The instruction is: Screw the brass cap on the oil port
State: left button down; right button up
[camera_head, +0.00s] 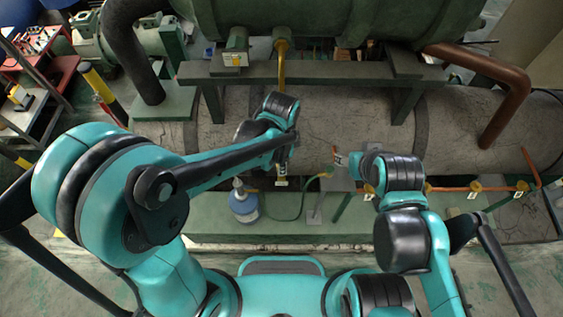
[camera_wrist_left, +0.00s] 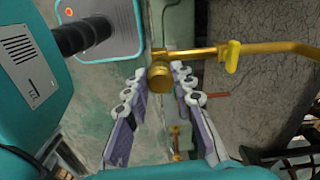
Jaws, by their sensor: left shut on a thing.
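In the left wrist view, the brass cap (camera_wrist_left: 160,78) is a round gold piece at the end of the brass oil port pipe (camera_wrist_left: 197,52), which has a yellow valve handle (camera_wrist_left: 232,56). My left gripper (camera_wrist_left: 160,80) has its purple-padded fingers on both sides of the cap and is shut on it. The cap appears to be at the pipe's end, but I cannot tell how far it is threaded. In the head view, my left gripper (camera_head: 283,160) is low in front of the big grey cylinder, and the cap is hidden. My right arm's wrist shows right of centre; its fingers are hidden.
A blue and white jug (camera_head: 243,205) stands on the green base ledge (camera_head: 220,228) with a green hose (camera_head: 295,208) beside it. A copper pipe with yellow valves (camera_head: 475,187) runs at right. The grey cylinder (camera_head: 350,115) fills the space behind.

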pick_arm(q)
jog(key=shift+f+b, duration=0.95)
jog(key=shift+f, duration=0.05)
dwell(0.8)
jog(key=m, duration=0.3)
jog(key=shift+m, duration=0.3)
jog(key=shift+b, duration=0.3)
jog(key=m, duration=0.2)
jog(key=shift+f+m, duration=0.1)
jog(key=shift+m, duration=0.7)
jog(key=shift+b, duration=0.3)
jog(key=m, duration=0.3)
jog(key=shift+m, duration=0.3)
